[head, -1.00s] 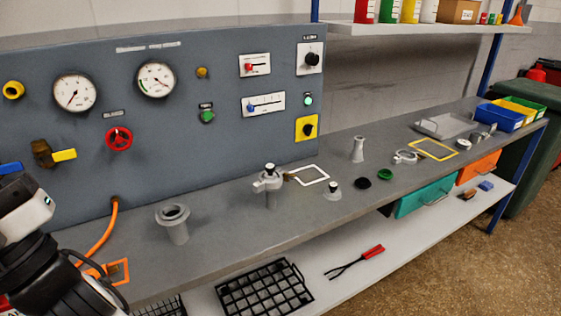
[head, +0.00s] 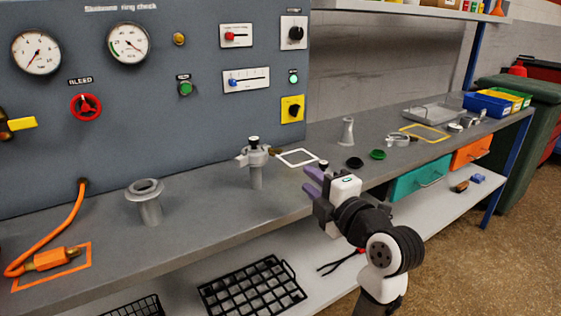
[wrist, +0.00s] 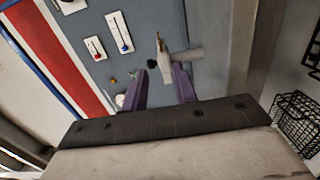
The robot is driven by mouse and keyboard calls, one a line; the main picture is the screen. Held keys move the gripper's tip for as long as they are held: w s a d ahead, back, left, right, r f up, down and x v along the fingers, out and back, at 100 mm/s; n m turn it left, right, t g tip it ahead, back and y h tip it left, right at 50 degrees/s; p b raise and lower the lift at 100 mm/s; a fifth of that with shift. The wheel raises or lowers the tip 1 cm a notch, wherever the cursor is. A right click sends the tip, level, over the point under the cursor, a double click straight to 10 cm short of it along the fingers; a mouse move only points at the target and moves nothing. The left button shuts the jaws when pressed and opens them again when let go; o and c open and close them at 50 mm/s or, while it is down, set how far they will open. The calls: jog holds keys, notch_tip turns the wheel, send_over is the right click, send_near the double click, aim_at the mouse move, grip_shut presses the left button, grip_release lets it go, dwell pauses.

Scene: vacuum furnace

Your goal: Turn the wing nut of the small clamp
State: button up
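A grey clamp (head: 253,157) sits around the top of an upright grey post on the bench, below a black-capped part. A small brass piece, which looks like its wing nut (head: 274,151), sticks out on the right. In the wrist view the brass piece (wrist: 158,42) shows beyond the fingers, beside the grey clamp and post (wrist: 182,56). My gripper (head: 310,181), with purple fingers, is in front and to the right of the clamp, apart from it. The wrist view shows the fingers (wrist: 158,88) spread with nothing between them.
A flanged grey pipe (head: 148,205) stands left of the clamp. A white square outline (head: 297,158) lies right of it. A ring clamp (head: 397,140), black cap (head: 354,163) and green ring (head: 377,154) lie farther right. The gauge panel (head: 170,125) rises behind.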

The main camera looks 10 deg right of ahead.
aim_at(275, 152)
jog(key=p+x, duration=0.1)
jog(key=x, duration=1.2)
jog(key=shift+p, duration=0.4)
grip_shut()
